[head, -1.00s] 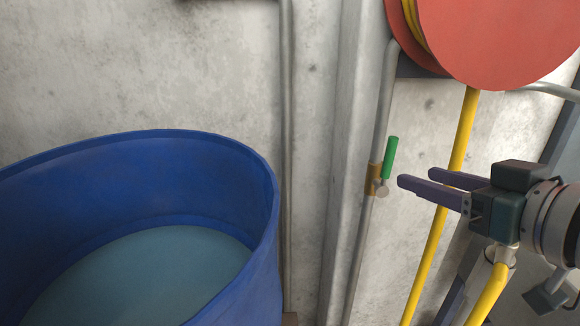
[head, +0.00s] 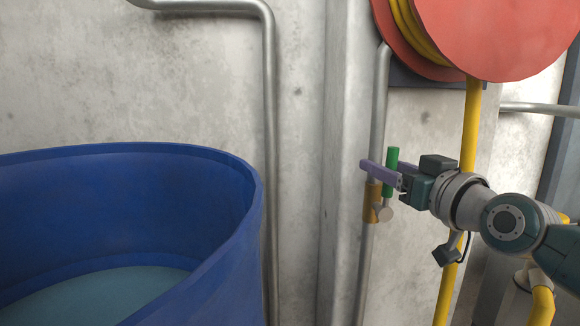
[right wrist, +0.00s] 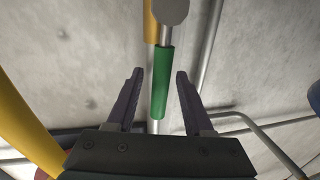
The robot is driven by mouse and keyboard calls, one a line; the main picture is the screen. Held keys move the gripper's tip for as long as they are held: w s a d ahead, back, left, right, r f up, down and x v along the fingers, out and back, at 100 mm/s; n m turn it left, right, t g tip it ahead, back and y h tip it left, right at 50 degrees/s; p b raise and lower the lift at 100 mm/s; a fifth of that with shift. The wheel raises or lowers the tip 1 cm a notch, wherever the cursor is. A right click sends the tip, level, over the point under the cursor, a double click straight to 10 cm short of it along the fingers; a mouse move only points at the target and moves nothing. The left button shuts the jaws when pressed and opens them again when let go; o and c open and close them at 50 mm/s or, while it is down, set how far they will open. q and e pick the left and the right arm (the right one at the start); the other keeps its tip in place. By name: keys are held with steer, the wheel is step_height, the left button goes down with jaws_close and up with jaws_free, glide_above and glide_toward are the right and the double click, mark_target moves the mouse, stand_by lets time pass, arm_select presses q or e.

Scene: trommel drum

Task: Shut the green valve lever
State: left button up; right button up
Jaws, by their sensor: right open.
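The green valve lever (head: 392,158) points up from a brass valve body (head: 372,202) on a thin grey vertical pipe. In the right wrist view the lever (right wrist: 162,85) lies between the two fingers, with a visible gap on each side. My right gripper (head: 381,168) is open, and its purple fingers are at the lever's height, one on either side of it. The right wrist view also shows the open gripper (right wrist: 158,78). Part of the lever is hidden behind the near finger in the head view. My left gripper is not in view.
A blue drum (head: 215,190) with liquid fills the lower left. A red hose reel (head: 500,35) hangs above the valve, with a yellow pipe (head: 470,130) to the right. A concrete wall (head: 120,90) and a grey pillar (head: 340,150) stand behind.

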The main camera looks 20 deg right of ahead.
steer(key=shift+w+d, duration=0.1)
steer(key=shift+w, duration=0.9)
jaws_close()
stand_by(0.8)
